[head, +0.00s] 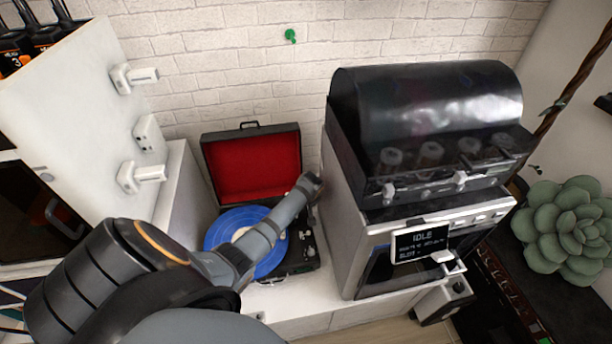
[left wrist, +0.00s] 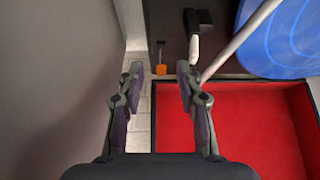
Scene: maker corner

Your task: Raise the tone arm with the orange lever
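The record player (head: 305,262) is an open dark case with a red-lined lid and a blue record (head: 217,232). In the left wrist view the blue record (left wrist: 285,40) is at the upper right. The pale tone arm (left wrist: 240,38) runs diagonally beside it. The small orange lever (left wrist: 160,69) stands on the dark deck, left of the tone arm. My left gripper (left wrist: 159,74) is open, with the lever showing in the gap between its fingertips; I cannot tell how deep it sits. In the head view my left arm hides the lever.
The red-lined lid (head: 270,168) stands open, close to the gripper; its lining (left wrist: 255,125) fills the lower right of the wrist view. A large machine (head: 345,225) with a dark hood stands right of the player. A white panel (head: 75,110) rises at the left.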

